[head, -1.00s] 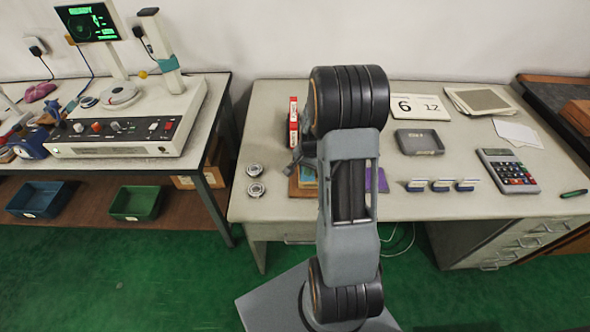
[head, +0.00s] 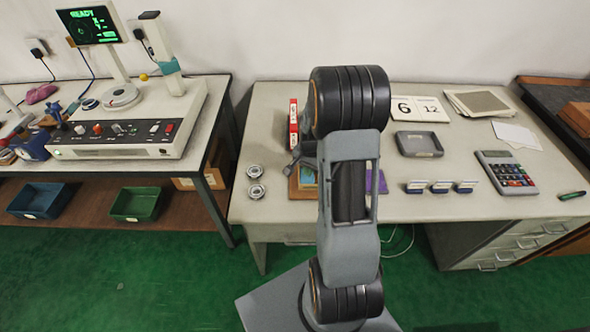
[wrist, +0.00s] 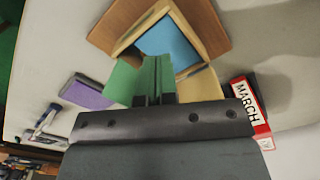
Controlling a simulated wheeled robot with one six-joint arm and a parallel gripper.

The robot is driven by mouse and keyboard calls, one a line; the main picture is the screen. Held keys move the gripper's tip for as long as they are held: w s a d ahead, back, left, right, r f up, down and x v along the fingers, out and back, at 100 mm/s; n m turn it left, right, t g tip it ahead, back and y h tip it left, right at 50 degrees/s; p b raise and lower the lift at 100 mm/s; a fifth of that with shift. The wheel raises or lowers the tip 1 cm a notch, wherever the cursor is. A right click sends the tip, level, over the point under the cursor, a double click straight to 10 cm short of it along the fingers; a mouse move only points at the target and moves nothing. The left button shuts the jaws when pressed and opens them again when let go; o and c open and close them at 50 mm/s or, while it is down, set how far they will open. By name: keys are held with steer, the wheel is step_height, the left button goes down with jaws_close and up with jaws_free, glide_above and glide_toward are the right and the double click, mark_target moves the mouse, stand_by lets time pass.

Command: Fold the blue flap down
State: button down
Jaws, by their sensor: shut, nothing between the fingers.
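An open box (wrist: 125,43) with tan wooden walls shows in the wrist view. A blue panel (wrist: 170,42) lies within its walls; I cannot tell whether it is the blue flap or the box's inside. Brown flaps (wrist: 207,25) spread outward at the top, a green flap (wrist: 122,82) is at the lower left and a yellowish flap (wrist: 200,86) at the lower right. My gripper (wrist: 153,68) is shut and empty, its fingers in front of the green flap; contact is unclear. In the head view my arm hides most of the box (head: 296,189).
A purple item (wrist: 88,92) lies beside the box. A red-and-white MARCH box (wrist: 250,105) stands close on the other side. In the head view, two metal rings (head: 255,181) lie left of the box, with a grey tray (head: 418,145) and calculator (head: 507,172) to the right.

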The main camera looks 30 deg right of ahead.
step_height(320, 180, up, 6)
steer(key=p, duration=0.4)
steer(key=shift+r, duration=0.1)
stand_by(0.5)
steer(key=s+a+r+n+t, duration=0.2)
steer(key=s+a+r+n, duration=0.4)
steer(key=a+r, duration=0.2)
steer(key=s+a+r+n+t, duration=0.2)
steer(key=s+a+r+n, duration=0.4)
steer(key=a+r, duration=0.2)
steer(key=v, duration=0.2)
steer(key=shift+a+r, duration=0.15)
steer(key=shift+r, duration=0.2)
